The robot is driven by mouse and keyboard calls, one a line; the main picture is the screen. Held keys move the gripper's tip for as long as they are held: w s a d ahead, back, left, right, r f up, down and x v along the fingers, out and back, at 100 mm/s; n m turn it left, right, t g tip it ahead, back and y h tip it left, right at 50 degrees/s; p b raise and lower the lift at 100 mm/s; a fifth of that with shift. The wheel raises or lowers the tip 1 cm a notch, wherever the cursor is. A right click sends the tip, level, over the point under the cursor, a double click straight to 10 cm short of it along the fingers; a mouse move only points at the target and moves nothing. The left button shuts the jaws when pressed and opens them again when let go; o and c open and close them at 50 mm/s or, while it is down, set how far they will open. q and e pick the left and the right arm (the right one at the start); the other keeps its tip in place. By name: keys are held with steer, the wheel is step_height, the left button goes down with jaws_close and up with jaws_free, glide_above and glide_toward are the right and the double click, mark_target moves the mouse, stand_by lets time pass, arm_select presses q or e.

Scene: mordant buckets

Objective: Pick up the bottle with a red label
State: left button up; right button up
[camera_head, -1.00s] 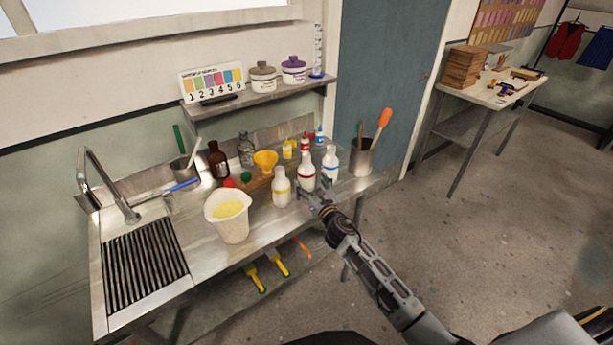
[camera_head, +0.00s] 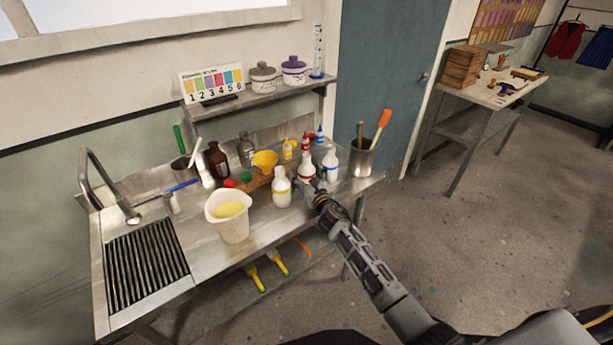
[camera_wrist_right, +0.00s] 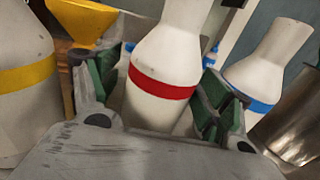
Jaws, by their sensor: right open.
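The white bottle with a red label (camera_head: 306,170) stands upright on the steel counter, between a bottle with a yellow label (camera_head: 281,188) and one with a blue label (camera_head: 330,165). My right gripper (camera_head: 313,187) is at its front, open. In the right wrist view, the red-labelled bottle (camera_wrist_right: 165,82) stands between the two green-padded fingers of the gripper (camera_wrist_right: 160,100), one on each side. Whether the pads touch it I cannot tell. The yellow-labelled bottle (camera_wrist_right: 25,75) is just left of the fingers and the blue-labelled bottle (camera_wrist_right: 268,75) just right. My left gripper is not in view.
A yellow funnel (camera_head: 264,160) and small dropper bottles stand behind. A steel pot with tools (camera_head: 362,158) is at the right, a white bucket (camera_head: 229,216) at the left. A shelf (camera_head: 262,97) hangs above the counter's back. The floor at right is clear.

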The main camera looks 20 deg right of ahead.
mark_target(306, 154)
steer(key=shift+w, duration=0.25)
stand_by(0.3)
steer(key=c, duration=1.3)
steer(key=shift+r, duration=0.15)
steer(key=shift+r+p, duration=0.55)
steer(key=shift+r, duration=0.85)
steer(key=shift+r+p, duration=0.85)
steer(key=shift+r, duration=2.65)
